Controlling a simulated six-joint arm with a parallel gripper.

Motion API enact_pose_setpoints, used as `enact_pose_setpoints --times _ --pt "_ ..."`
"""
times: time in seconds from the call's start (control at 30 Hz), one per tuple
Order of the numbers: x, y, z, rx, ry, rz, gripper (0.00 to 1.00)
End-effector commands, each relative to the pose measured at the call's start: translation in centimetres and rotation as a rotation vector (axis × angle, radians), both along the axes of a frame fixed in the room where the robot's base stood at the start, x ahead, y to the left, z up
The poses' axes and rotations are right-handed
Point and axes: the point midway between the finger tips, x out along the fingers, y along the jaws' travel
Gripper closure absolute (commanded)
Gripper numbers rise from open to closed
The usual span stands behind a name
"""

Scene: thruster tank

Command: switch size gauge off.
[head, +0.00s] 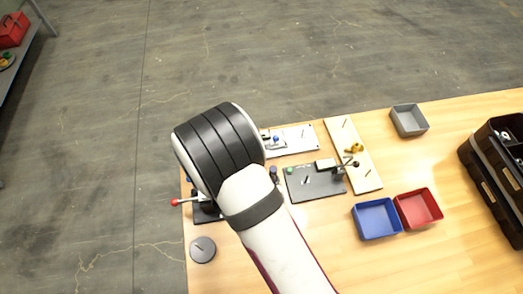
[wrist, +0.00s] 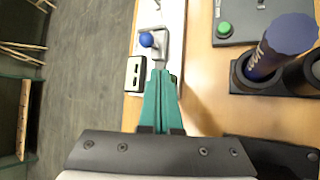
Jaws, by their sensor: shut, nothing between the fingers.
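In the wrist view, my gripper (wrist: 160,72) shows its teal fingers shut together with nothing between them. The fingertips are over a white board (wrist: 174,20), close to a metal bracket with a blue knob (wrist: 147,40). A small black-and-white box (wrist: 134,74) sits just left of the fingers. I cannot tell which part is the size gauge or how its switch stands. In the head view, my arm hides the gripper; the white board (head: 302,135) and blue knob (head: 276,139) show right of the arm.
A dark plate with a green button (wrist: 224,29) and a dark blue cylinder in a black holder (wrist: 262,62) stand right of the fingers. Trays in grey (head: 409,121), blue (head: 377,220) and red (head: 418,209) lie right. A red-knobbed lever (head: 175,202) is left.

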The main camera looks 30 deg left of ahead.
Motion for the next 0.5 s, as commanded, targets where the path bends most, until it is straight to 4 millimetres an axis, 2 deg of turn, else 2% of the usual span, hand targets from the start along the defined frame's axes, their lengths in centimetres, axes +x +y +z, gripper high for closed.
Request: enact_pose_setpoints --times 0.33,0.5 --pt "0.00 0.00 -0.26 -0.001 0.000 0.001 1.00" --pt "0.01 0.04 0.52 0.001 0.000 0.001 1.00"
